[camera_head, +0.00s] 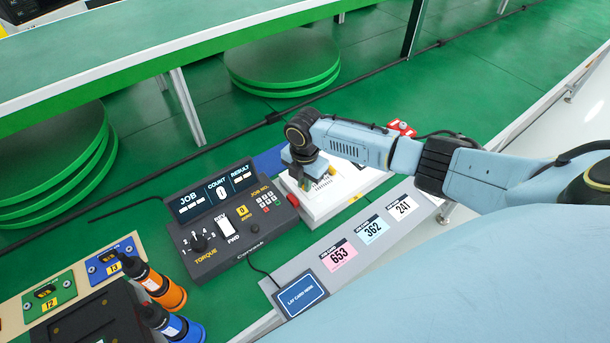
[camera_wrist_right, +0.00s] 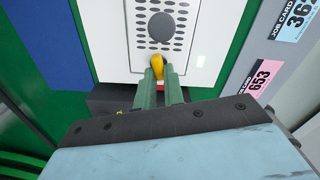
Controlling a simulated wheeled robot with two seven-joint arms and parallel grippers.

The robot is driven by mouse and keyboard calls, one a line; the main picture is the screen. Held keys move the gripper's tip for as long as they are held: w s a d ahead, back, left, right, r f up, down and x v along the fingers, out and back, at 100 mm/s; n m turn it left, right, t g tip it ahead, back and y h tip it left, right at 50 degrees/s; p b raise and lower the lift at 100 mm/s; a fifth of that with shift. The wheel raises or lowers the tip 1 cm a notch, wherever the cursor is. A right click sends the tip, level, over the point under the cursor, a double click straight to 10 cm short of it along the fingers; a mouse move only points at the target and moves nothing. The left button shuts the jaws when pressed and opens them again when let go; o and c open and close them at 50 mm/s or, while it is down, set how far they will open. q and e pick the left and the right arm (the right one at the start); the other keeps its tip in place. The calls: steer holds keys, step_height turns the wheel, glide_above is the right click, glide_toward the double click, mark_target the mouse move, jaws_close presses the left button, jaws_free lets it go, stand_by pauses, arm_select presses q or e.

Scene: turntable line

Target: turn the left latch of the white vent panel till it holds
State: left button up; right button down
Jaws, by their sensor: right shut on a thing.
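The white vent panel (camera_head: 365,182) lies flat beside the control box, partly hidden by my right arm. A yellow latch (camera_wrist_right: 157,64) stands at the panel's near end in that view, which is the left end in the head view. My right gripper (camera_head: 317,184) is over that end. In the wrist view its green fingers (camera_wrist_right: 160,80) are shut on the yellow latch. The fingers hide the latch's lower part, and I cannot tell whether it is seated. My left gripper is not in view.
A dark control box (camera_head: 224,222) stands left of the panel. A grey strip with job cards (camera_head: 372,229) runs along the front. Orange (camera_head: 163,290) and blue (camera_head: 180,325) tools stand at lower left. A green-topped conveyor (camera_head: 150,65) and round green platforms (camera_head: 280,68) lie behind.

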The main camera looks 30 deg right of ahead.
steer(key=shift+w+r+m+p, duration=0.1)
steer(key=shift+m+p, duration=0.65)
steer(key=shift+m, duration=0.45)
steer(key=c, duration=1.5)
jaws_free()
step_height(320, 180, up, 13)
steer(key=shift+r+p, duration=0.15)
steer(key=shift+p, duration=0.7)
